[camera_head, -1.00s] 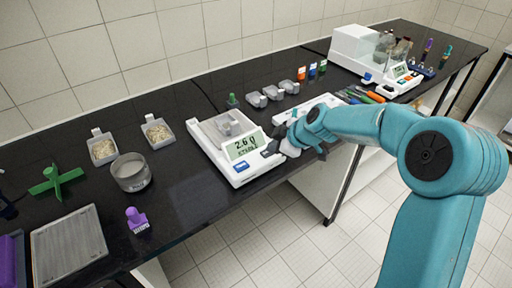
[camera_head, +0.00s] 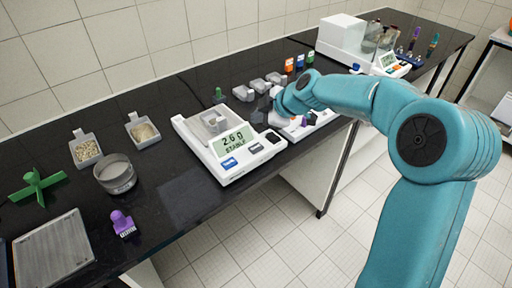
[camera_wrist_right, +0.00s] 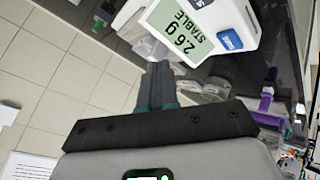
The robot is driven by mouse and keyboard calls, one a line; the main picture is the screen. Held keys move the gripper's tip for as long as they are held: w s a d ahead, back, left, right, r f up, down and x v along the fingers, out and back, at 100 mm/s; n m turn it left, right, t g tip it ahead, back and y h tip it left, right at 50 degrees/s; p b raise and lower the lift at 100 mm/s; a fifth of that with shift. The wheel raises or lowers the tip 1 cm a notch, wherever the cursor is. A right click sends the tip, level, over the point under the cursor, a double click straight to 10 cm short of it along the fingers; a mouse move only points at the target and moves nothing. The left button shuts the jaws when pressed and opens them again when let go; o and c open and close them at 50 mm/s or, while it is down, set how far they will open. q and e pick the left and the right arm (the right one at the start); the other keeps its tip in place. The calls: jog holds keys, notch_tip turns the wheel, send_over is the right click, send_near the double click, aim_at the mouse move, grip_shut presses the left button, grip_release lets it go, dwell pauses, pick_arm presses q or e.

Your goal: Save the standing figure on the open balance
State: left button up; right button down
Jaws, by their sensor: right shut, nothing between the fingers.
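The open balance (camera_head: 229,175) is white and stands near the bench's front edge. Its display (camera_head: 234,142) reads about 2.60 with STABLE below. In the right wrist view the display (camera_wrist_right: 181,30) and a blue key (camera_wrist_right: 229,40) show close by. My right gripper (camera_head: 264,104) is beyond the balance's right side, partly hidden by its own arm; in the wrist view its fingers (camera_wrist_right: 157,70) are shut and empty, apart from the blue key. My left gripper is out of view.
Small grey boats (camera_head: 243,93) stand behind my right gripper. A sieve (camera_head: 115,175), a purple stamp-like piece (camera_head: 122,222) and a green cross-shaped piece (camera_head: 37,186) are at left. A second balance (camera_head: 385,70) with a draft shield stands at back right.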

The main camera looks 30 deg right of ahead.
aim_at(258, 149)
jog(key=f+b, duration=0.6)
jog(key=f, duration=0.2)
jog(key=shift+w, duration=0.2)
jog(key=shift+f, duration=0.1)
jog(key=shift+f, duration=0.1)
dwell(1.5)
jog(key=shift+f+b, duration=0.35)
jog(key=shift+b, duration=0.65)
jog(key=shift+f+b, duration=0.5)
jog(key=shift+b, duration=0.3)
jog(key=shift+r, duration=0.2)
dwell(0.5)
jog(key=shift+r+p, duration=0.4)
jog(key=shift+r, duration=0.35)
